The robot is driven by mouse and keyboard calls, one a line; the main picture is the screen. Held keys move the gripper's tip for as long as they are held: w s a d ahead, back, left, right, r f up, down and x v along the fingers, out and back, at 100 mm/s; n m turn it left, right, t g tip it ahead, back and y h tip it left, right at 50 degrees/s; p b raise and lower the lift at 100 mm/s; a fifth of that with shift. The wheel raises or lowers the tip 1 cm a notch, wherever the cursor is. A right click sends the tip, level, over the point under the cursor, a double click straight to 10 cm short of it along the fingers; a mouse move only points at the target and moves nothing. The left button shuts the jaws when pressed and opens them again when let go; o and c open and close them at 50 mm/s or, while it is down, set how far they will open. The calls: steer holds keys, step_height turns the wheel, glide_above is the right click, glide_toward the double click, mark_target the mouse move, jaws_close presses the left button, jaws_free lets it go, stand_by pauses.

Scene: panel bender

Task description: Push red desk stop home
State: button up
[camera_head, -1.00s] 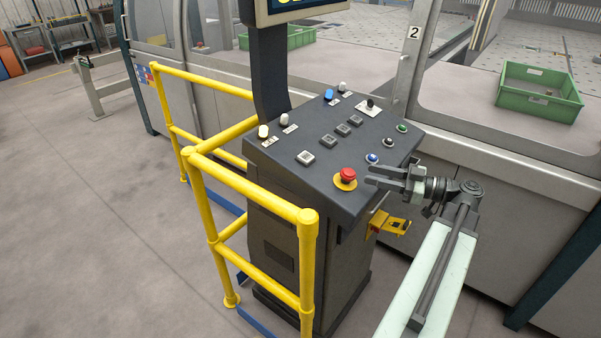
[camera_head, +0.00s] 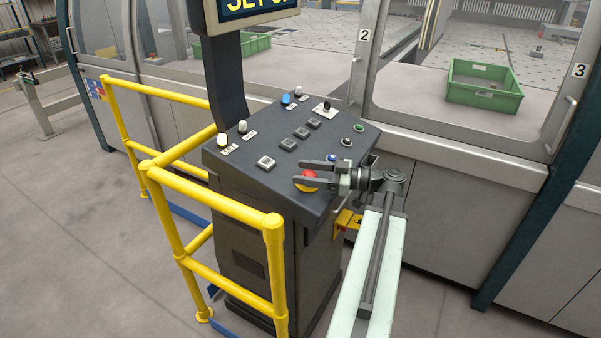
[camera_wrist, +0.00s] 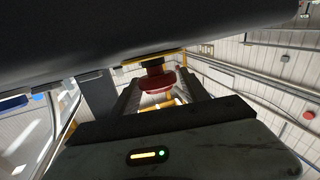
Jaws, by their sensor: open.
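The red desk stop (camera_head: 309,174) is a mushroom button on a yellow base at the front right of the dark desk panel (camera_head: 285,188). My gripper (camera_head: 298,173) is over that corner with its two fingers apart, coming from the right. In the head view the nearer finger covers part of the red cap. In the wrist view the red stop (camera_wrist: 157,80) shows between my open fingers (camera_wrist: 160,92), below its yellow base, as the picture is upside down. I cannot tell whether a finger touches the cap.
Several switches and square buttons sit on the panel, with a blue button (camera_head: 333,157) close by my gripper. A yellow rail (camera_head: 215,202) stands front left. A sign screen (camera_head: 248,10) rises behind. The machine front with a green crate (camera_head: 484,97) is behind right.

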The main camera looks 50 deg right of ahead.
steer(key=shift+x, duration=0.85)
steer(key=shift+c, duration=0.3)
